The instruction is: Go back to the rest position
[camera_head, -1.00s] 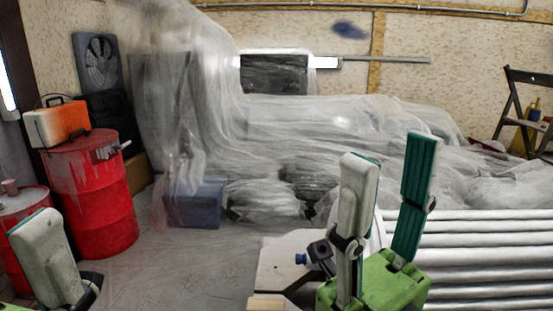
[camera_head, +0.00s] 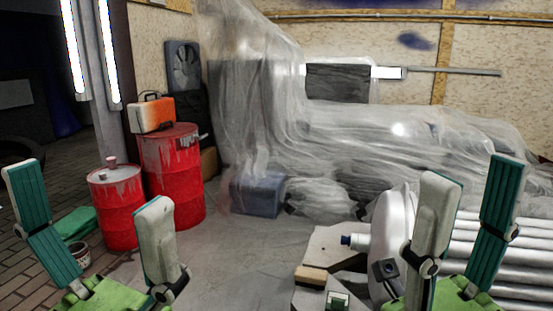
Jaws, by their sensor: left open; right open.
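My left gripper (camera_head: 92,206) is at the lower left in the head view. Its two teal and pale fingers stand upright and wide apart, with nothing between them. My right gripper (camera_head: 468,190) is at the lower right, with its fingers upright, apart and empty. It shows in front of a stack of pale ribbed pipes (camera_head: 520,262) and a white rounded object (camera_head: 385,235). Whether it touches them cannot be told, but it appears clear of them.
Two red drums, a tall one (camera_head: 172,180) with an orange case (camera_head: 151,114) on top and a shorter one (camera_head: 117,208), stand at the left. Plastic sheeting (camera_head: 400,140) covers large items at the back. A pale board with a wooden block (camera_head: 311,276) lies low centre.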

